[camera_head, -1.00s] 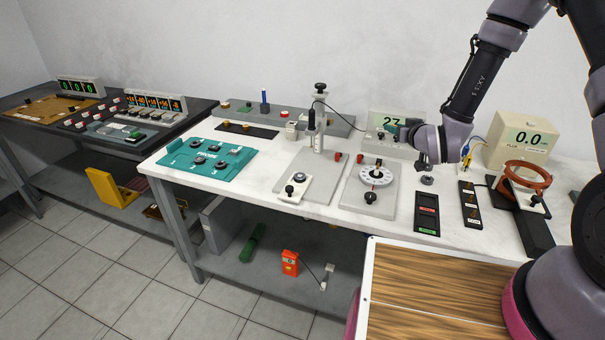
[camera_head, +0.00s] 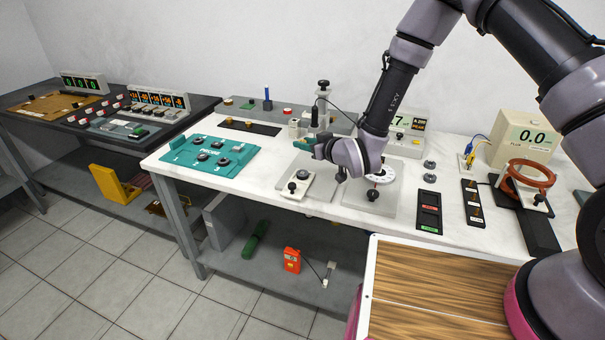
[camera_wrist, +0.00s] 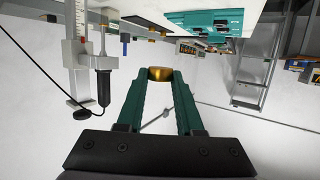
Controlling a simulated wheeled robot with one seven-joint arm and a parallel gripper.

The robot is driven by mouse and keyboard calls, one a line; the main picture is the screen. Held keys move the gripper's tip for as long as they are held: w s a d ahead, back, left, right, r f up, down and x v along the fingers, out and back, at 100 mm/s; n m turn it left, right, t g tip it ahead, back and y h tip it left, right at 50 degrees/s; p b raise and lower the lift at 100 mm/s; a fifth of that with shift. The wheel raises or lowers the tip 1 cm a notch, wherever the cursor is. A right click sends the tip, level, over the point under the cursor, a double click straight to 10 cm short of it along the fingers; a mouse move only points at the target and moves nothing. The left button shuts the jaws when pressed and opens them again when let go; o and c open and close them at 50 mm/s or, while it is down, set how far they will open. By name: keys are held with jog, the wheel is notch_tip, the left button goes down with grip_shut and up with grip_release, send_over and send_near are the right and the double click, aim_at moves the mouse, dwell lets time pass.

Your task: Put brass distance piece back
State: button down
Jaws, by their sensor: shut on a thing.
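My gripper (camera_head: 298,143) is over the white bench, left of the gauge stand's post, with its teal fingers pointing left. In the wrist view my gripper (camera_wrist: 160,80) is shut on a brass piece (camera_wrist: 160,73), held between the fingertips. The brass piece is too small to make out in the head view. A dark strip (camera_head: 262,130) with small brass-coloured pieces lies on the bench behind and left of my gripper. The strip also shows in the wrist view (camera_wrist: 148,26).
The gauge stand (camera_head: 323,105) with its cable rises close beside my gripper. A teal tray (camera_head: 178,157) with several round pieces is at the left.

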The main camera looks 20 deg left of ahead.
aim_at(305, 175)
jog(key=shift+f, duration=4.75)
jog(key=shift+f, duration=0.1)
jog(key=shift+f, duration=0.1)
jog(key=c, duration=0.6)
grip_release()
jog(key=shift+o, duration=0.2)
jog(key=v, duration=1)
jog(key=shift+d+r, duration=0.3)
jog(key=shift+d, duration=0.05)
